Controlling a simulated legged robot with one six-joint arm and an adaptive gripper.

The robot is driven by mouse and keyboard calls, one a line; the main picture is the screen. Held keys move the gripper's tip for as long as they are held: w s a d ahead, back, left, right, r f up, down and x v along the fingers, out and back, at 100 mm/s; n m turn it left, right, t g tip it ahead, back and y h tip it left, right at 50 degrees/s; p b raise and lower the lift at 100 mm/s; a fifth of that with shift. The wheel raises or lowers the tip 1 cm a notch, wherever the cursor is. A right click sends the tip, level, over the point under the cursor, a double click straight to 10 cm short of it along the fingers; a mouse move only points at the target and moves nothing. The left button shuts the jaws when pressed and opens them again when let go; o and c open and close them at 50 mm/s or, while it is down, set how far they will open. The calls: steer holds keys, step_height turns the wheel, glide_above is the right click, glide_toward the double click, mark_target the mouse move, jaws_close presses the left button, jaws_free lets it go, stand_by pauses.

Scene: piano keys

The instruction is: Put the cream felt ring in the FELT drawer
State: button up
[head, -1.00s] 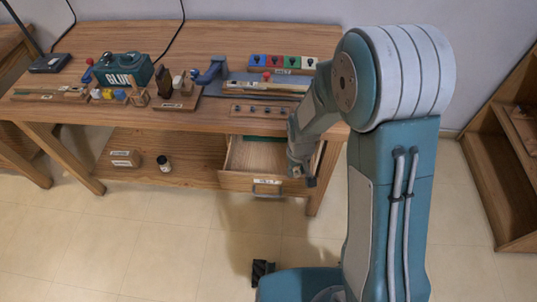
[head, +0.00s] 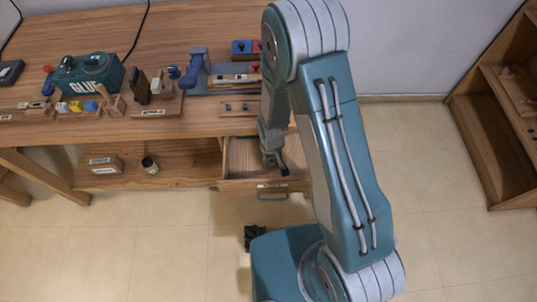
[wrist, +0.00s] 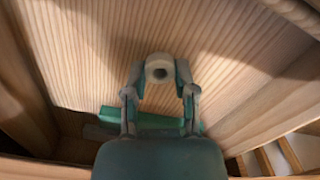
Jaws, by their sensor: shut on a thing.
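The cream felt ring (wrist: 159,69) shows in the wrist view between the fingertips of my gripper (wrist: 160,85), which is shut on it. The wooden drawer is pulled out under the bench; its front (head: 240,186) and handle show in the head view, but its label is too small to read. My gripper (head: 276,165) points down into the open drawer, above its floor (wrist: 85,65). I cannot tell the gap between ring and floor. In the head view the ring is hidden or too small to see.
A green strip (wrist: 150,122) lies in the drawer behind the fingers in the wrist view. The drawer's side walls stand close on both sides. The benchtop (head: 190,45) holds a GLUE box (head: 90,78) and several small parts.

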steer(key=shift+s+a+f, duration=0.1)
steer(key=shift+a+f, duration=0.2)
steer(key=shift+f, duration=0.35)
steer(key=shift+d, duration=0.2)
steer(key=o, duration=0.7)
steer(key=shift+d, duration=0.1)
steer(key=shift+a, duration=0.2)
